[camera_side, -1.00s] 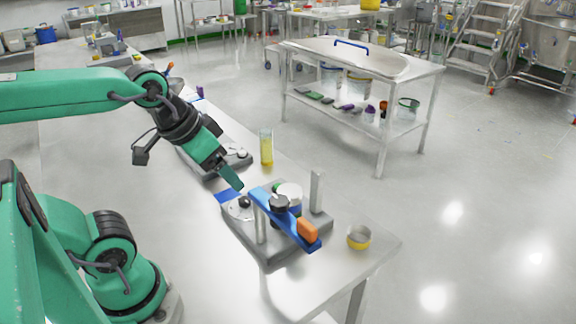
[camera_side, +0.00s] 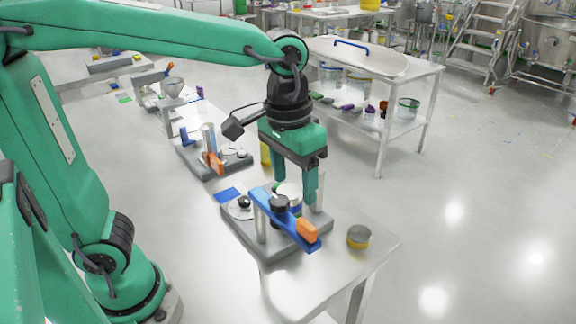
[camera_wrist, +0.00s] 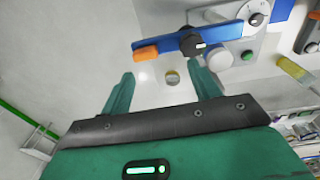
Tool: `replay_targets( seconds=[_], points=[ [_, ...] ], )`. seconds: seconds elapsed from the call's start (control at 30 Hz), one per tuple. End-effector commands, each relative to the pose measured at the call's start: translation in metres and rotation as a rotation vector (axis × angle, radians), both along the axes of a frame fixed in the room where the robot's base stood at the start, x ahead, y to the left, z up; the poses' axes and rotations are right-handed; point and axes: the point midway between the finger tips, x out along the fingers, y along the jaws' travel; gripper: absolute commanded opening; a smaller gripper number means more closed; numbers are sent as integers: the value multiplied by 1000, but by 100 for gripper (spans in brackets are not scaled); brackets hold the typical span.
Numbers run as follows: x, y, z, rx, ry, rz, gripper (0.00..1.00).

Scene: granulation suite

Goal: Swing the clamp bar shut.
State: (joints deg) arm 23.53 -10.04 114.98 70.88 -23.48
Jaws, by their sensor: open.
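The clamp bar (camera_side: 272,211) is a blue bar with an orange end (camera_side: 308,231) and a black knob (camera_side: 280,203), raised on a post (camera_side: 261,226) above a grey base (camera_side: 271,255). A white tub (camera_side: 293,190) is partly hidden behind the bar. My gripper (camera_side: 295,190) is open, pointing down over the far side of the base. In the wrist view, the bar (camera_wrist: 220,34) lies beyond my open fingers (camera_wrist: 161,72), apart from them.
Another fixture with an orange part (camera_side: 213,163) stands farther back. A blue patch (camera_side: 228,195) lies beside the near base.

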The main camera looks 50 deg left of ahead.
Motion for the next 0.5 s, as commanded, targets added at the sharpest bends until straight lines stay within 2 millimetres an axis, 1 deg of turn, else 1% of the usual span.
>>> replay_targets(
  seconds=[0.03, 0.1, 0.2, 0.3, 0.5],
  points=[
    [3, -9, -2, 8, 21, -4, 62],
    [4, -18, -3, 17, 42, -3, 62],
    [6, -26, -4, 25, 60, -2, 62],
    [6, -30, -4, 29, 67, 0, 62],
    [7, -30, -5, 30, 68, 1, 62]
  ],
)
